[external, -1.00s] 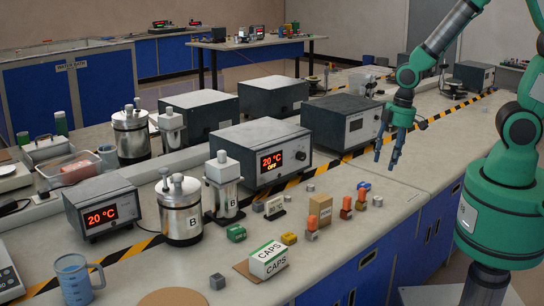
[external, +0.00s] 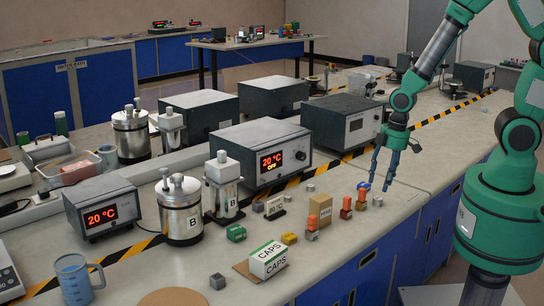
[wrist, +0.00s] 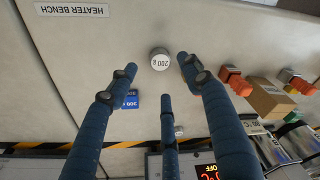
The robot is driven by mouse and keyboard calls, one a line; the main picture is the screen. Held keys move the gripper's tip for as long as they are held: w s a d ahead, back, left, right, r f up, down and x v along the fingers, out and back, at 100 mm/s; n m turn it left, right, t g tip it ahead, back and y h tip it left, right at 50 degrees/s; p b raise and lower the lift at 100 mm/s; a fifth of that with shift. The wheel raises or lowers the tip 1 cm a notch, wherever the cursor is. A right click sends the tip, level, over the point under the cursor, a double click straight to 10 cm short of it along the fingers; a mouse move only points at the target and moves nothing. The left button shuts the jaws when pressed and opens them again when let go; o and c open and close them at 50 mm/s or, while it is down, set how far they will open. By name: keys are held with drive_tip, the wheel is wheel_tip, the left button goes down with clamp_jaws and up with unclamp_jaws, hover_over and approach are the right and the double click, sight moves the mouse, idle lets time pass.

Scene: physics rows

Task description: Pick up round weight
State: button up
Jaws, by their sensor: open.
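The round weight (wrist: 160,60) is a small grey disc marked 200 g, lying flat on the bench in the wrist view. In the external view it appears to be the small greyish piece (external: 377,201) near the bench's front edge, just below my fingers. My gripper (external: 381,184) is open and empty, with blue fingers pointing down. In the wrist view my gripper (wrist: 158,76) has its fingertips spread around the weight's place in the picture.
A blue block (wrist: 130,101) lies close by, partly behind the left finger; it also shows in the external view (external: 364,185). Orange-topped pieces (external: 346,203) and a cardboard box (external: 320,208) stand to the left. Bare bench (external: 412,183) lies to the right.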

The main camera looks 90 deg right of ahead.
sight(378, 198)
drive_tip(key=shift+f, duration=0.35)
drive_tip(key=shift+f, duration=0.1)
drive_tip(key=shift+w+a+f+b, duration=0.15)
drive_tip(key=shift+f+b, duration=0.4)
drive_tip(key=shift+f, duration=0.7)
drive_tip(key=shift+w+d+f+b, duration=0.1)
drive_tip(key=shift+w+f+b, duration=0.3)
drive_tip(key=shift+f, duration=0.85)
drive_tip(key=shift+s, duration=0.15)
drive_tip(key=shift+c, duration=0.5)
clamp_jaws()
